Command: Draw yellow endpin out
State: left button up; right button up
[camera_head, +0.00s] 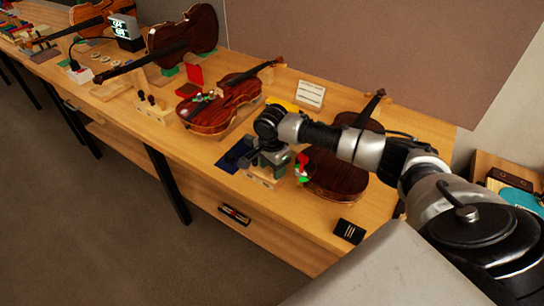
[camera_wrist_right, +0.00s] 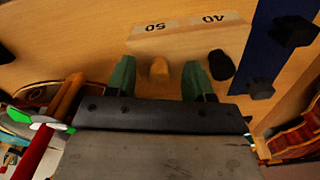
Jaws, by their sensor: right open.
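The yellow endpin (camera_wrist_right: 159,71) shows in the right wrist view as a short yellow-orange end in front of a wooden block marked 50 and 40 (camera_wrist_right: 190,38). My right gripper (camera_wrist_right: 159,80) is open, with one green-tipped finger on each side of the endpin and a gap to each. In the head view my right gripper (camera_head: 268,158) points down at the small wooden block (camera_head: 262,179) near the bench's front edge, and it hides the endpin there. My left gripper is not in view.
A dark knob (camera_wrist_right: 221,65) stands just right of the fingers. A blue mat (camera_head: 235,156) with black pieces lies left of the block. A dark violin (camera_head: 335,177) lies close on the right, a brown violin (camera_head: 215,110) behind left. A black card (camera_head: 349,231) lies near the front edge.

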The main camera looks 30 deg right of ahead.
jog(key=shift+f, duration=0.25)
grip_shut()
dwell(0.3)
